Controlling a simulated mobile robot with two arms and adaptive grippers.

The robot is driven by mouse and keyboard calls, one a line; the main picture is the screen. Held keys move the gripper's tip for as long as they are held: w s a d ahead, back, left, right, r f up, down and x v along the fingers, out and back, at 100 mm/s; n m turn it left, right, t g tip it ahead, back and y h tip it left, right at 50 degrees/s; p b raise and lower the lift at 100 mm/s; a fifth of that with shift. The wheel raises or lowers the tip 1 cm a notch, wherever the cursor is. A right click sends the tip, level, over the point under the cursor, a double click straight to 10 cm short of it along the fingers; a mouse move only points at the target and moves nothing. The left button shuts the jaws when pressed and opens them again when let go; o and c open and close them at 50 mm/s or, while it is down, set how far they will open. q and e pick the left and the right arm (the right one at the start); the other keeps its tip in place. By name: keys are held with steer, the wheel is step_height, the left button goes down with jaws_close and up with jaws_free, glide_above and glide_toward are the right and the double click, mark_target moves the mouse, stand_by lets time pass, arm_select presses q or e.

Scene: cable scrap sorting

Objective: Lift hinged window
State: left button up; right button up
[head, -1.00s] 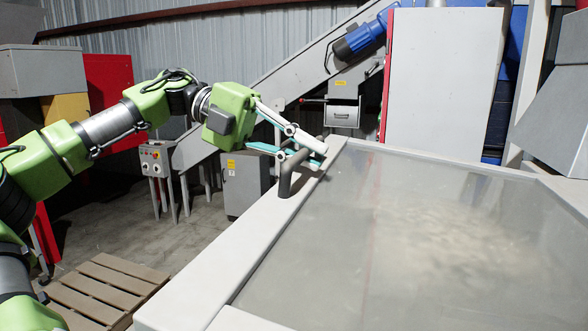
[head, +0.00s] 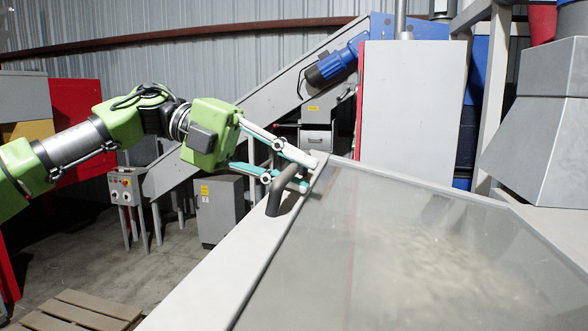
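The hinged window (head: 380,230) is a large clear panel in a pale grey frame, filling the lower right of the head view. It looks closed, with pale blurred material visible through it. A dark grey bar handle (head: 287,192) stands at its left edge, near the far corner. My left gripper (head: 310,174) reaches in from the left at this handle. Its two fingers are spread, one above the other, around the handle's far end. I cannot tell whether they touch it. My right gripper is not in view.
A control box on legs (head: 125,187) and a grey cabinet (head: 220,210) stand behind on the left. A wooden pallet (head: 90,310) lies on the floor at lower left. A conveyor with a blue motor (head: 335,64) and a tall light cabinet (head: 412,110) stand behind the window.

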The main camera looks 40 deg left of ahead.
arm_select(q)
steer(key=v, duration=1.2)
stand_by(0.3)
stand_by(0.3)
